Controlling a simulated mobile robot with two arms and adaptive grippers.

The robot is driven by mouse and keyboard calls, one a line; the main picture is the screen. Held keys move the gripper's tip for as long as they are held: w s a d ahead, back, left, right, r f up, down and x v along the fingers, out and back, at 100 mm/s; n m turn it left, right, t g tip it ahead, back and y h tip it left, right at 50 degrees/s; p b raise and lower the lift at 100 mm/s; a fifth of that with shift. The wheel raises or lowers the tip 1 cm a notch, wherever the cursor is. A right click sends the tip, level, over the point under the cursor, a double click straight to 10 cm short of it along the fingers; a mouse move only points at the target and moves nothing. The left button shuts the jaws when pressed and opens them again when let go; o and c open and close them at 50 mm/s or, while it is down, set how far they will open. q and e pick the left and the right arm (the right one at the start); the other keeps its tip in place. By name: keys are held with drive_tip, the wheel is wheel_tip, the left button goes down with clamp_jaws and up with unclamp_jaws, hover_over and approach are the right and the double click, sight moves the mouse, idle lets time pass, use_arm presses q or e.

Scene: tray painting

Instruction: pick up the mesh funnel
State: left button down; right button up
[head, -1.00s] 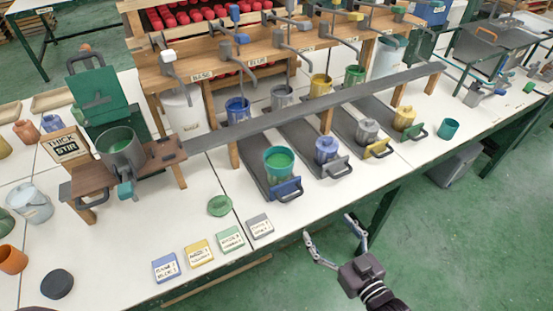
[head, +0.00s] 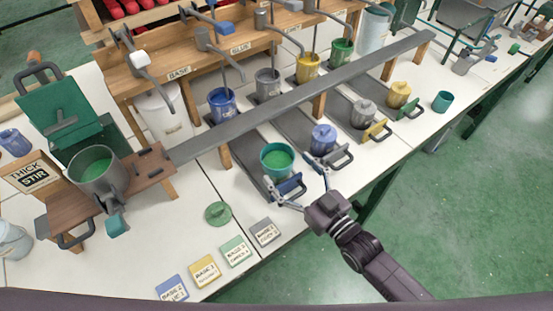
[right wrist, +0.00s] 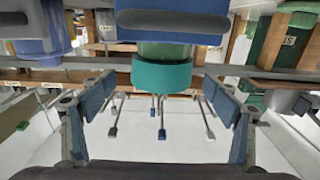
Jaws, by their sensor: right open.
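I cannot pick out a mesh funnel in either view. My right gripper (head: 289,170) is open and empty at the table's front edge. Its fingers reach around the blue handle (head: 290,184) of a dark slide tray, where a teal cup of green paint (head: 276,160) stands. In the right wrist view, which looks upside down, the open fingers (right wrist: 160,100) spread to either side of the teal cup's rim (right wrist: 162,75), with the blue handle (right wrist: 172,28) at the top. Whether they touch it I cannot tell. My left gripper is not in view.
Several lidded cans stand to the right, including a blue one (head: 324,138). A thick-stir pot of green paint (head: 94,166) stands at the left. Labelled cards, one green (head: 236,250), and a round green lid (head: 218,214) lie at the front.

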sight(269, 149)
drive_tip(key=p+x, duration=0.1)
drive_tip(key=x, duration=0.3)
drive_tip(key=shift+a, duration=0.15)
drive_tip(key=shift+w+a+f, duration=0.1)
drive_tip(key=shift+w+a, duration=0.1)
drive_tip(key=shift+w, duration=0.05)
drive_tip(key=c, duration=1.2)
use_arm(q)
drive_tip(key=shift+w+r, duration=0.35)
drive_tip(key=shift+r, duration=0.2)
use_arm(e)
drive_tip(key=shift+c, duration=0.8)
